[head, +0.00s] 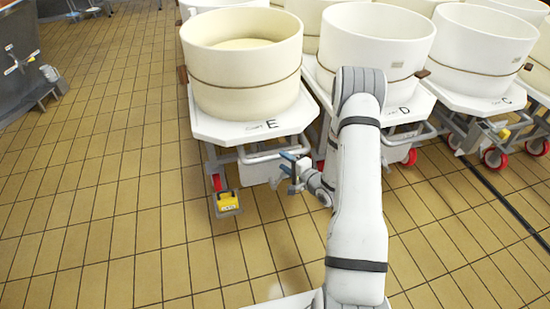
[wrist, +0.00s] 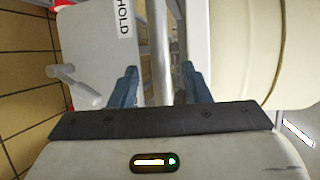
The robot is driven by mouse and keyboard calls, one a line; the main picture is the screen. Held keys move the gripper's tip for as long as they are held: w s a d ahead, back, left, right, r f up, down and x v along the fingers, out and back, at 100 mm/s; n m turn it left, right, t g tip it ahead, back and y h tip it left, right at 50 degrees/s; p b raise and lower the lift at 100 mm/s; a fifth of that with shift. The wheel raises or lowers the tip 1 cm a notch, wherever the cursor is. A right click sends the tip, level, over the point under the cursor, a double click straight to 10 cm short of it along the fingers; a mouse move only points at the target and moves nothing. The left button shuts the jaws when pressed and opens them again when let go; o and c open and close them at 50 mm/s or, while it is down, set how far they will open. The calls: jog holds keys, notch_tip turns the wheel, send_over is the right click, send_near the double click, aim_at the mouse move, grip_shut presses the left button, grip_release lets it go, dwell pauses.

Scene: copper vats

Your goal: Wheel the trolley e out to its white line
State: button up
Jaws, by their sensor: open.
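Trolley e (head: 205,130) has a white top marked "E" and carries a large cream tub (head: 245,85). Its grey handle bar (head: 262,153) runs below the front edge. My gripper (head: 284,164) is open beside the right end of that bar. In the wrist view, a pale bar (wrist: 158,30) lies between the two blue fingers of my gripper (wrist: 159,74), with a gap on both sides. The tub's side (wrist: 250,45) is at the right there. I see no white floor line that I can be sure of.
A yellow block (head: 228,201) is at the trolley's front left wheel. Trolley D (head: 400,115) stands close on the right, and trolley C (head: 490,102) beyond it. A dark vat (head: 20,60) is at the far left. The tiled floor in front and left is clear.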

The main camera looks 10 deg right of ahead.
aim_at(280, 158)
jog(key=b+x, duration=0.1)
jog(key=x, duration=0.5)
jog(key=shift+w, duration=0.1)
grip_shut()
dwell(0.3)
jog(key=shift+f, duration=0.1)
